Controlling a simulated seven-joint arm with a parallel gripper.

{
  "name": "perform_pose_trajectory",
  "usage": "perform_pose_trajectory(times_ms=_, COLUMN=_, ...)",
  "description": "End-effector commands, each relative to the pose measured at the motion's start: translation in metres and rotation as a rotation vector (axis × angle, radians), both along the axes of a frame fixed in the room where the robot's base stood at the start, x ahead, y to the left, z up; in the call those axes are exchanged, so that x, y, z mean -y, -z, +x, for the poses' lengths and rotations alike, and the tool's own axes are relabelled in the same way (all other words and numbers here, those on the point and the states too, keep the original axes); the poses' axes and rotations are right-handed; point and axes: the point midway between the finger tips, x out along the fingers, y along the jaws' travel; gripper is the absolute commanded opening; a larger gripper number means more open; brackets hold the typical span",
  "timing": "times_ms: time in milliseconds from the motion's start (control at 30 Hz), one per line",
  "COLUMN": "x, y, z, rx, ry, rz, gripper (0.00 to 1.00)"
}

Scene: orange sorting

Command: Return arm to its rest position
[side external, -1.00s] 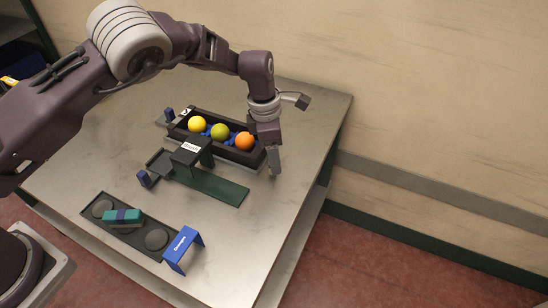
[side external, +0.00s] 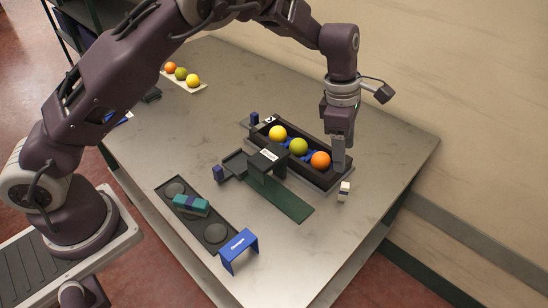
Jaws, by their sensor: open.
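My gripper (side external: 338,163) points down at the right end of a black tray (side external: 297,171), close beside the orange fruit (side external: 320,160). Its jaws are open, and I see nothing held between them. The tray holds a yellow fruit (side external: 278,133), a green fruit (side external: 298,147) and the orange one in a row on blue supports. I cannot tell whether the fingertips touch the tray; they overlap its far edge in the picture.
A small white block (side external: 344,190) stands right of the tray. A dark green ramp and stand (side external: 280,190) lie in front. A black board (side external: 213,232) with a teal block (side external: 191,205) and blue sign (side external: 238,245) is nearer. A white strip (side external: 185,82) with several fruits sits at the back left.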

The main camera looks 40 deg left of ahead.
Motion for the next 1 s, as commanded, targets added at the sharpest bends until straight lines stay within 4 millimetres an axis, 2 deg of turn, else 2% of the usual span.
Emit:
perform_pose_trajectory(times_ms=33, x=-0.017, y=-0.043, z=-0.011, rx=0.043, ry=0.092, rz=-0.025, gripper=0.62)
perform_pose_trajectory(times_ms=100, x=-0.041, y=-0.097, z=-0.040, rx=0.114, ry=0.289, rz=-0.036, gripper=0.62)
perform_pose_trajectory(times_ms=167, x=-0.061, y=-0.136, z=-0.072, rx=0.184, ry=0.473, rz=-0.025, gripper=0.62)
perform_pose_trajectory(times_ms=200, x=-0.073, y=-0.157, z=-0.096, rx=0.234, ry=0.600, rz=-0.005, gripper=0.62)
perform_pose_trajectory(times_ms=267, x=-0.089, y=-0.183, z=-0.136, rx=0.309, ry=0.796, rz=0.042, gripper=0.62)
perform_pose_trajectory(times_ms=333, x=-0.107, y=-0.203, z=-0.184, rx=0.388, ry=1.029, rz=0.130, gripper=0.62)
perform_pose_trajectory(times_ms=400, x=-0.122, y=-0.209, z=-0.231, rx=0.444, ry=1.256, rz=0.248, gripper=0.62)
perform_pose_trajectory(times_ms=500, x=-0.139, y=-0.203, z=-0.285, rx=0.467, ry=1.531, rz=0.427, gripper=0.62)
perform_pose_trajectory(times_ms=600, x=-0.150, y=-0.191, z=-0.317, rx=0.446, ry=1.718, rz=0.568, gripper=0.62)
perform_pose_trajectory(times_ms=733, x=-0.157, y=-0.181, z=-0.334, rx=0.416, ry=1.826, rz=0.649, gripper=0.62)
perform_pose_trajectory(times_ms=1000, x=-0.157, y=-0.180, z=-0.335, rx=0.413, ry=1.839, rz=0.654, gripper=0.62)
